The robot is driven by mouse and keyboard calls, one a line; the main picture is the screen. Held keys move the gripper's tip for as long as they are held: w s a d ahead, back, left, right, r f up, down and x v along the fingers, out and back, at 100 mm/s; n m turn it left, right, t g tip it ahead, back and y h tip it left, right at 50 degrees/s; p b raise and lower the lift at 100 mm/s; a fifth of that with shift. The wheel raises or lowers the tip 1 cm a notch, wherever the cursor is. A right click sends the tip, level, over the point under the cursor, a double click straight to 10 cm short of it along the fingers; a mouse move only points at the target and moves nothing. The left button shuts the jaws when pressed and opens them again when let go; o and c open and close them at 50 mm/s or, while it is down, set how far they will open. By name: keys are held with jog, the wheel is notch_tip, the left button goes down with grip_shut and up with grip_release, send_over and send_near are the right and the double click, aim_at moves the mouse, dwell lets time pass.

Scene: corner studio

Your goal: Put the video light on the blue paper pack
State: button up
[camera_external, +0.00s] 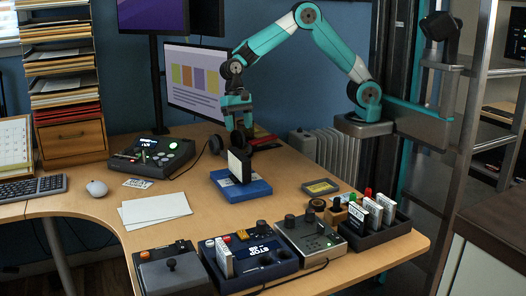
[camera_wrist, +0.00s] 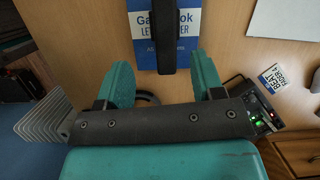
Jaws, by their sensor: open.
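The video light (camera_external: 239,166), a small black block with a pale front panel, stands upright on the blue paper pack (camera_external: 257,188). In the wrist view the light (camera_wrist: 166,38) is a dark bar across the blue pack (camera_wrist: 142,25), covering part of its white print. My gripper (camera_external: 238,128) is above and slightly behind the light in the external view. In the wrist view its teal fingers (camera_wrist: 162,75) are spread, with bare desk between them and the light ahead of their tips. Nothing is between the fingers.
White paper sheets (camera_external: 155,208) lie left of the pack. A black control box (camera_external: 152,157) is at the back left. Several control boxes and a black rack (camera_external: 375,232) line the front edge. A monitor (camera_external: 195,78) stands behind. Some desk around the pack is bare.

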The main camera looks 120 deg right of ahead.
jog(key=s+a+r+n, duration=0.6)
jog(key=a, duration=0.4)
jog(key=s+a+r+n, duration=0.1)
jog(key=s+a+n, duration=0.5)
jog(key=s+n, duration=0.3)
jog(key=s+a+r+n, duration=0.2)
jog(key=s+a+n, duration=0.4)
jog(key=s, duration=0.8)
jog(key=n, duration=0.2)
jog(key=shift+s+r+n+y, duration=0.2)
jog(key=shift+r+n+y, duration=0.05)
jog(key=shift+n+y, duration=0.15)
jog(key=shift+a+r, duration=0.1)
notch_tip(320, 180, up, 3)
jog(key=p, duration=0.3)
